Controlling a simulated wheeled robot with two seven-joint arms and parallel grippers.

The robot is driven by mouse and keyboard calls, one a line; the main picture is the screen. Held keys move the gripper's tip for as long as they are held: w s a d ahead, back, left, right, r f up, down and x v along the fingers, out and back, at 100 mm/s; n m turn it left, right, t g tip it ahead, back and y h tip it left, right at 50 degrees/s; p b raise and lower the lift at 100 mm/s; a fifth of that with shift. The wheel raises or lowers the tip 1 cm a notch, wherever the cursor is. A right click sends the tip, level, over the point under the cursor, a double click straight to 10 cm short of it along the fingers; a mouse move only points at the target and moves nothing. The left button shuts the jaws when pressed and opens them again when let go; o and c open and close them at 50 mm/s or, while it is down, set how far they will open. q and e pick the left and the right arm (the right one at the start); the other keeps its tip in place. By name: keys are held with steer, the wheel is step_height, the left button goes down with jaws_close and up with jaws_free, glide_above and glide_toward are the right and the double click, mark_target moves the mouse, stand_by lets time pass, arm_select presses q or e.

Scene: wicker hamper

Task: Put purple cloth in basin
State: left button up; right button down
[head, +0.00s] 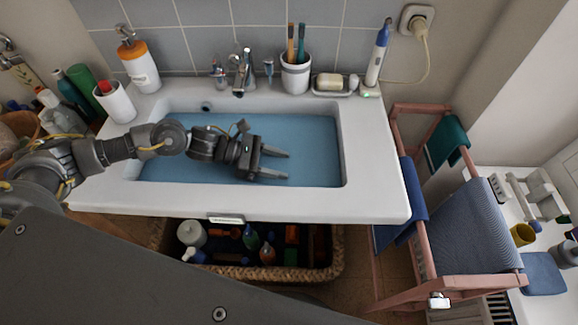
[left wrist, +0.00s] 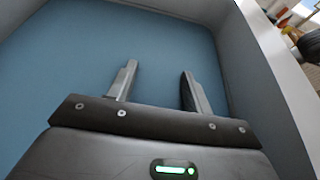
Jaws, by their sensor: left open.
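The basin (head: 376,150) is a white sink with a flat blue surface inside; whether that is water or a lining I cannot tell. Its inside also fills most of the left wrist view (left wrist: 60,60). I see no clearly purple cloth in either view. My left gripper (head: 287,165) is over the blue surface, fingers apart and pointing right in the head view. Nothing shows between its fingers in the left wrist view (left wrist: 159,68). My right gripper is not in view.
A pink rack (head: 422,245) at right carries a striped blue-grey cloth (head: 470,230), a navy cloth (head: 412,185) and a teal cloth (head: 446,142). A faucet (head: 243,72), toothbrush cup (head: 296,75) and soap dispenser (head: 140,68) line the back. A wicker hamper (head: 290,272) stands below.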

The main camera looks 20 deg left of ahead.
arm_select(q)
steer(key=b+v, duration=0.1)
steer(key=v, duration=0.6)
steer(key=shift+s+a, duration=0.1)
steer(key=shift+a, duration=0.25)
steer(key=shift+s+a+r, duration=0.15)
steer(key=shift+a+r, duration=0.1)
steer(key=shift+a, duration=0.05)
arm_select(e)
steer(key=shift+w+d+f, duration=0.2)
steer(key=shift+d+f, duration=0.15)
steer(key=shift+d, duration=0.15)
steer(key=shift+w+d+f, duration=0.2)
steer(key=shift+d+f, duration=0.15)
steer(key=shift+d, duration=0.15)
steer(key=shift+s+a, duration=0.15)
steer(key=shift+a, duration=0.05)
arm_select(q)
steer(key=shift+r, duration=0.1)
